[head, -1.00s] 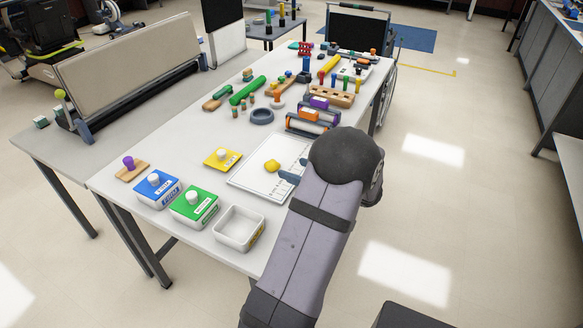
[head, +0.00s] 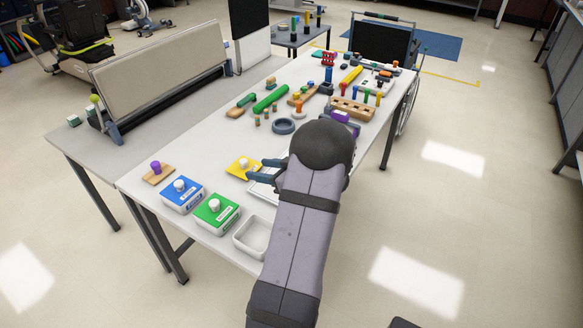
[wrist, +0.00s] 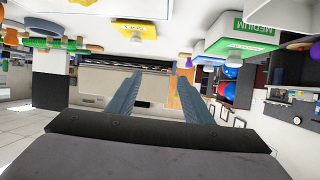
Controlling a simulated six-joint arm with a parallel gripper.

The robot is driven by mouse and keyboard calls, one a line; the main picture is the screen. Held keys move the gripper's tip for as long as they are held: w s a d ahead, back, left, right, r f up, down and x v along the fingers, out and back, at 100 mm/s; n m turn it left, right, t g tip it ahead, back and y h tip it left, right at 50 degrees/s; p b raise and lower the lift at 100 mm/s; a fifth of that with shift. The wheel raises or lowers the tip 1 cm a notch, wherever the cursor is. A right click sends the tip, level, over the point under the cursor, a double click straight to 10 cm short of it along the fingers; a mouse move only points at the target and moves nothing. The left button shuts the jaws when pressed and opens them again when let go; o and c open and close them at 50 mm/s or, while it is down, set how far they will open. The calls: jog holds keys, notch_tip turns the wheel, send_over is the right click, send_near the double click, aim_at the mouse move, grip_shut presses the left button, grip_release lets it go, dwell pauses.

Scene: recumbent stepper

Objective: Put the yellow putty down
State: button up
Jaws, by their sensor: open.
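The yellow putty lump shows in neither current view. My arm covers much of the white sheet (head: 262,190) where the lump was last seen. The yellow square also shows in the wrist view (wrist: 128,33).
A blue box (head: 183,196), a green box (head: 216,214) and an empty white tub (head: 238,240) line the near table edge. A purple-knobbed wooden piece (head: 158,173) stands left. A grey ring (head: 284,126) and other exercise tools lie farther back.

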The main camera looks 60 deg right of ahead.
jog(key=w+r+p, duration=0.2)
jog(key=w+r, duration=0.3)
jog(key=w+d+r+m+g+h+p, duration=0.1)
jog(key=w+d+r+m+h, duration=0.1)
jog(key=d+h, duration=0.35)
jog(key=w+d+r+m+g+h+p, duration=0.1)
jog(key=w+d+r+m+h, duration=0.15)
jog(key=d, duration=0.65)
jog(key=s+d+f+m+g, duration=0.2)
jog(key=s+d+m+g, duration=0.2)
jog(key=s+d+g, duration=0.25)
jog(key=s+a+f+n+g+y, duration=0.1)
jog(key=s+a+f+y, duration=0.1)
jog(key=a+f, duration=0.1)
jog(key=s+a+f+n+g+y, duration=0.1)
jog(key=s+a+f+y, duration=0.1)
jog(key=a, duration=0.2)
jog(key=s+a+f+n+g+y, duration=0.1)
jog(key=s+a+f+y, duration=0.1)
jog(key=s+a+f, duration=0.1)
jog(key=shift+a+f, duration=0.3)
jog(key=shift+a, duration=0.55)
jog(key=shift+a+f+n+y, duration=0.1)
jog(key=shift+a+n+y, duration=0.15)
jog(key=shift+n, duration=0.3)
jog(key=shift+d+n, duration=0.1)
jog(key=shift+n, duration=0.2)
